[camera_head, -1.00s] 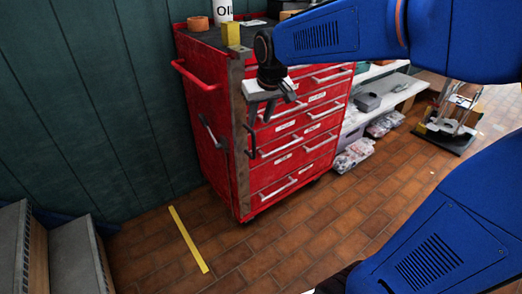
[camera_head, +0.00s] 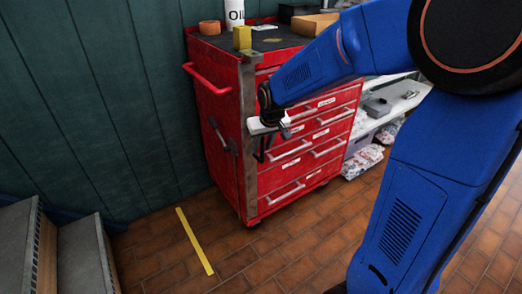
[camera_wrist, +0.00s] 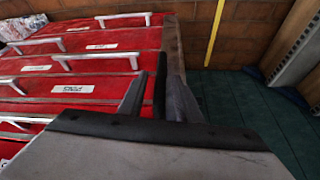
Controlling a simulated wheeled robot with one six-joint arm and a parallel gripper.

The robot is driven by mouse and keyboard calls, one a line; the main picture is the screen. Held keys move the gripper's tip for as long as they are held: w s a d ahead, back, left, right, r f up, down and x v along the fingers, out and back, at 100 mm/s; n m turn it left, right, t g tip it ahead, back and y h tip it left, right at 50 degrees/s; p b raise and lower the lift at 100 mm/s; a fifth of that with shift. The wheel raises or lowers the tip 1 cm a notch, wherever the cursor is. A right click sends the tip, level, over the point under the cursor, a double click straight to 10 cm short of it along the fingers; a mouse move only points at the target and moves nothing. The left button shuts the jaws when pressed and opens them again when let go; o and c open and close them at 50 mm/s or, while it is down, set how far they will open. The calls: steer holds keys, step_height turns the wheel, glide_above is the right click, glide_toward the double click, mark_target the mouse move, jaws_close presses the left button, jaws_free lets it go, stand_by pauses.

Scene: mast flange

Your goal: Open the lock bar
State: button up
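The lock bar (camera_head: 248,100) is a grey-brown upright strip along the near front corner of the red tool cabinet (camera_head: 224,140). A black handle (camera_head: 261,150) stands out from it. My gripper (camera_head: 273,136) is at the bar's front, just above or at this handle. In the wrist view, my gripper (camera_wrist: 158,82) has its two grey fingers apart. The black handle (camera_wrist: 160,75) shows between them, with a gap to the left finger; contact with the right finger cannot be told. The bar (camera_wrist: 172,45) runs upward behind it.
White-labelled drawers with pale handles (camera_head: 285,193) fill the cabinet front. A red push handle (camera_head: 208,80) juts from its left side. Grey steps (camera_head: 75,245) are at lower left; brick floor between is clear.

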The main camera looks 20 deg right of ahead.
steer(key=shift+x, duration=1.75)
jaws_close()
